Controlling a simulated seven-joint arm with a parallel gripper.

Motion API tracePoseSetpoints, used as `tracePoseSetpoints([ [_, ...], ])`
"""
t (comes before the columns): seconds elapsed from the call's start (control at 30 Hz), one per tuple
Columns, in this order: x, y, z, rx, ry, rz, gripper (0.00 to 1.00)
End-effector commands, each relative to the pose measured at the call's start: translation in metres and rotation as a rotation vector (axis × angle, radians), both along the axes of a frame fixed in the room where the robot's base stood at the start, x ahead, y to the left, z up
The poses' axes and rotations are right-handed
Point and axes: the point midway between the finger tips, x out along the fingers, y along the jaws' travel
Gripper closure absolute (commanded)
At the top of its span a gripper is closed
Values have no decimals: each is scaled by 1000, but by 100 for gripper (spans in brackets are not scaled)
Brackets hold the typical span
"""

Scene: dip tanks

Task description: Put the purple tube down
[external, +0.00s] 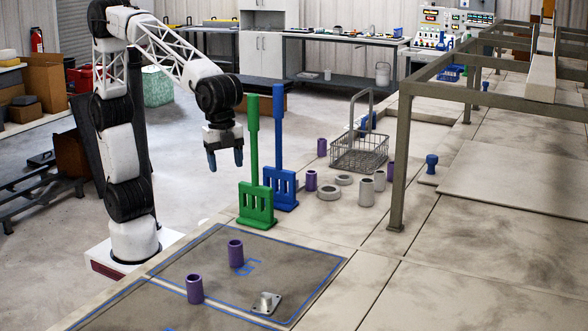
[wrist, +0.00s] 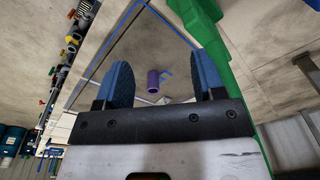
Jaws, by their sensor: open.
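Two purple tubes stand upright on the dark blue-lined mat (external: 215,295) at the front. One tube (external: 236,253) is beside a blue marking, and the other tube (external: 195,289) is nearer the front left. My gripper (external: 225,162) points down, open and empty, in the air left of the green paddle, well above and behind the mat. In the wrist view one purple tube (wrist: 153,81) shows small and far off between the open blue fingers (wrist: 160,62), not touched. More purple tubes (external: 311,180) stand by the wire basket.
The green paddle (external: 257,205) and blue paddle (external: 283,190) stand upright just right of my gripper. A metal flanged piece (external: 266,303) lies on the mat. The wire basket (external: 359,152), grey rings (external: 329,193) and a metal frame (external: 404,150) are farther right.

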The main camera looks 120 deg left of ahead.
Motion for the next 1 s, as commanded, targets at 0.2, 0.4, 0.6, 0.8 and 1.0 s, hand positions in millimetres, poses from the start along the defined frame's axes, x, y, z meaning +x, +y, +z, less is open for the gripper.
tracePoseSetpoints([
  [0.2, -54, 45, -5, -14, -25, 114, 37],
  [0.4, -109, 83, -16, -28, -50, 228, 37],
  [0.6, -165, 115, -34, -43, -76, 341, 37],
  [0.8, -222, 141, -58, -58, -101, 455, 37],
  [1.0, -269, 158, -84, -72, -123, 550, 37],
])
